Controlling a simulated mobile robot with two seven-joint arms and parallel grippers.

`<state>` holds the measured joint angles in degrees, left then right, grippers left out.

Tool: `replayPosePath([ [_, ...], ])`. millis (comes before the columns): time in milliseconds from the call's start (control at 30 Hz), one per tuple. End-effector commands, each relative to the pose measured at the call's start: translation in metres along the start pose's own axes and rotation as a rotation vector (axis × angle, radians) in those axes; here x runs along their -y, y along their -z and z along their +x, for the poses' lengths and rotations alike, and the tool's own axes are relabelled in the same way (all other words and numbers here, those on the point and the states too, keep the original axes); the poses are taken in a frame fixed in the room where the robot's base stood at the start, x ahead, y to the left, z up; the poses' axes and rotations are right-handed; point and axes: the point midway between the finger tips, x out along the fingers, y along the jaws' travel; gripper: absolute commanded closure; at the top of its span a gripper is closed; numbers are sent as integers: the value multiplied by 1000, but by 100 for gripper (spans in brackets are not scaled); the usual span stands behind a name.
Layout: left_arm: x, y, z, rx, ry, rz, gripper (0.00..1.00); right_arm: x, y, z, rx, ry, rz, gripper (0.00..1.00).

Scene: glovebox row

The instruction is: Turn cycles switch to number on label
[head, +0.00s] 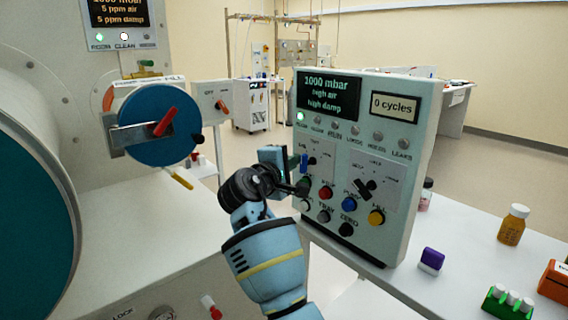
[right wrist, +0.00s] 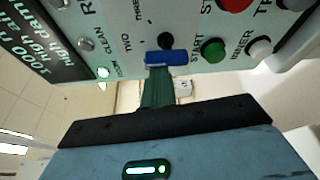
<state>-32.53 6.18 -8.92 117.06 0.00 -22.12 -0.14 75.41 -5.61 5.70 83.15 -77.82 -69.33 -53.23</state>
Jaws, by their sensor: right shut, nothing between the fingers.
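The control panel (head: 337,230) stands on the white table with a "0 cycles" display (head: 395,106). The knob's exact pointing is hidden. My left gripper is not in view.
The panel also has a second black switch (head: 368,188) and several coloured buttons, with a green START button (right wrist: 212,49) close to the fingertips. A blue round door (head: 158,125) is at the left. An amber bottle (head: 513,225) and a purple block (head: 431,261) stand at the right.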

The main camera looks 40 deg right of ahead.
Motion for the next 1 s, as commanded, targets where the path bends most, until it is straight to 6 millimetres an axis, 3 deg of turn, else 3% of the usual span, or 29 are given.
replayPosePath([
  [600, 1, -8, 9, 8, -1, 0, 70, 1, -10, 8, 8, -116, 333, 100],
  [1000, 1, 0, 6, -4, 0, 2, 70, 1, -12, 8, 11, -114, 337, 100],
])
